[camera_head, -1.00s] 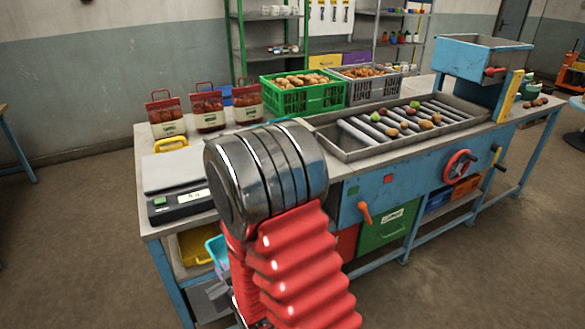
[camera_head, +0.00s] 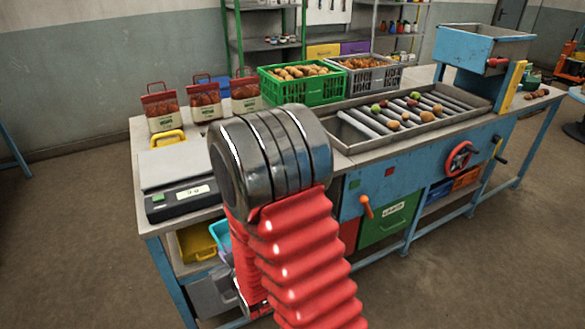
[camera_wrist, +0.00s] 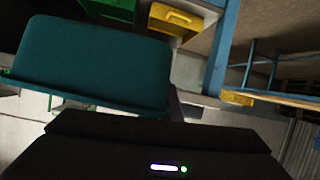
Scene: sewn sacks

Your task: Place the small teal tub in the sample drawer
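The small teal tub (camera_wrist: 95,62) fills the upper left of the wrist view, close in front of the dark body of my gripper (camera_wrist: 160,140). It hangs clear of any support that I can see, so it appears held; the finger contact is hidden. A green drawer front (camera_head: 382,222) with a white label sits under the bench, right of my arm, and looks shut. Its lettering is too small to read surely.
The bench (camera_head: 185,142) carries a scale (camera_head: 180,200), sacks (camera_head: 205,100), a green crate (camera_head: 300,82), a grey crate (camera_head: 368,75) and a roller tray (camera_head: 420,115). An orange handle (camera_head: 367,207) juts out near the drawer. Floor in front of the bench is clear.

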